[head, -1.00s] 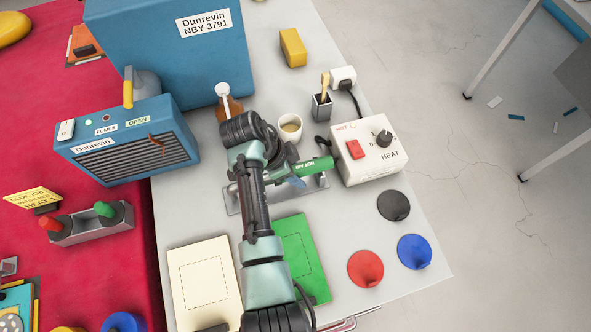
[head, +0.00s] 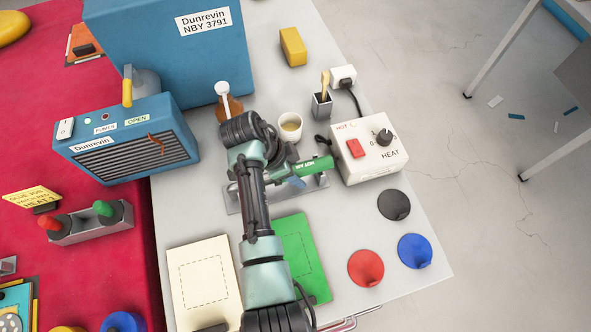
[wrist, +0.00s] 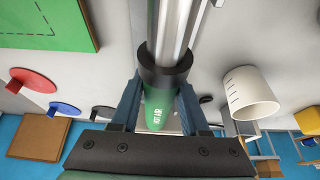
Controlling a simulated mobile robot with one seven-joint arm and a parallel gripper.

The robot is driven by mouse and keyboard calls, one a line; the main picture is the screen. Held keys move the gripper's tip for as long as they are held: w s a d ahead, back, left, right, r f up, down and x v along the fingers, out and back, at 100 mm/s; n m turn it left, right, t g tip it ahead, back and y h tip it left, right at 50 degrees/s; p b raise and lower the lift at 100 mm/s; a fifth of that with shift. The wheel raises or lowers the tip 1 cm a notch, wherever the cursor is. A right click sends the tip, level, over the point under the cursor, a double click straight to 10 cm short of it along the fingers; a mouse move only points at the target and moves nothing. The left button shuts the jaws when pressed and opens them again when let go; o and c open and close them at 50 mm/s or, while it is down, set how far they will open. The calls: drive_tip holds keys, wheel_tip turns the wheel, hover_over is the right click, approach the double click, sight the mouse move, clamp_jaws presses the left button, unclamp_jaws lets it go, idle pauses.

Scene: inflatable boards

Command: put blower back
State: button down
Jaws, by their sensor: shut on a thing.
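The blower is a green tube marked "HOT AIR" (head: 316,165) with a black collar and a metal nozzle. In the head view it lies across a grey metal rest (head: 236,200) on the table, left of the heat box. My gripper (wrist: 155,105) is shut on the blower, its two fingers on either side of the green body below the black collar in the wrist view (wrist: 160,110). In the head view my arm hides most of the gripper and the nozzle end. I cannot tell whether the blower touches the rest.
The white heat box (head: 370,150) stands just right of the blower. A cup (head: 290,127) and a dark brush holder (head: 322,105) stand behind it. Red (head: 365,268), blue (head: 414,251) and black (head: 393,205) discs lie in front right. A green board (head: 300,258) lies in front.

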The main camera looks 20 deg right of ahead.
drive_tip(key=shift+c, duration=1.6)
unclamp_jaws()
drive_tip(key=shift+o, duration=0.2)
drive_tip(key=shift+o, duration=1.4)
drive_tip(key=shift+r, duration=0.15)
drive_tip(key=shift+r+p, duration=2.65)
drive_tip(key=shift+r, duration=0.25)
